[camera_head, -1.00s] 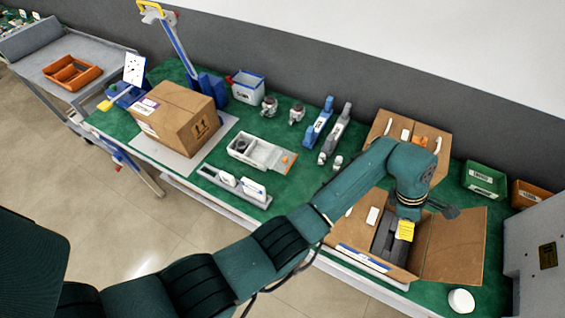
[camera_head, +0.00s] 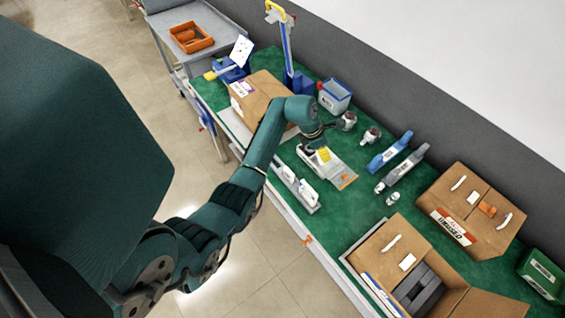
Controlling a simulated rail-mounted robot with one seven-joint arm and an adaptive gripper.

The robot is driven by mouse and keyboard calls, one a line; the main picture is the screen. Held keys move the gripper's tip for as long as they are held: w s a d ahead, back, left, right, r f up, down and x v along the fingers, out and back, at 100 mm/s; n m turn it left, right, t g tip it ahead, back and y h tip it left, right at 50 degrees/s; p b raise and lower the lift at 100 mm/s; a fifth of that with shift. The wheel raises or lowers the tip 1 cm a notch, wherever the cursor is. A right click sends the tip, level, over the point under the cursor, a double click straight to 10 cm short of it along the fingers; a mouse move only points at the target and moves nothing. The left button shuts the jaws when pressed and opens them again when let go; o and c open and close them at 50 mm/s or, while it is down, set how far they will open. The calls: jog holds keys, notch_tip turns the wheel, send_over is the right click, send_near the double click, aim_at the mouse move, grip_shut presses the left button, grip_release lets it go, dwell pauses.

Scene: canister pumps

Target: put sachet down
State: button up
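My gripper (camera_head: 318,152) is over the white tray (camera_head: 338,172) at the middle of the green bench, with my arm reaching in from the left. A small yellow piece (camera_head: 323,155) shows at the gripper. I cannot tell whether it is the sachet or a mark on the gripper. The fingertips are too small and hidden to show whether they are open or shut, or whether they touch the tray. No sachet can be clearly made out. The tray's left part is hidden behind my wrist.
A closed carton (camera_head: 258,97) stands just left of my gripper. A rack with white pieces (camera_head: 297,186) lies in front of the tray. Blue and grey tools (camera_head: 392,152) lie to the right. An open carton (camera_head: 372,252) with dark grey contents stands at front right.

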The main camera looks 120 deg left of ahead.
jog(key=s+d+f+n+g+p, duration=0.1)
jog(key=s+d+n, duration=0.1)
jog(key=s, duration=0.6)
jog(key=s+d+f+n+g, duration=0.1)
jog(key=s+d+n, duration=0.1)
jog(key=s, duration=0.7)
jog(key=shift+t+y, duration=0.3)
jog(key=shift+y, duration=0.1)
notch_tip(320, 180, down, 10)
jog(key=shift+w+r+b, duration=0.1)
jog(key=shift+r+b, duration=0.15)
jog(key=shift+b, duration=0.7)
jog(key=shift+f, duration=0.15)
jog(key=o, duration=1.1)
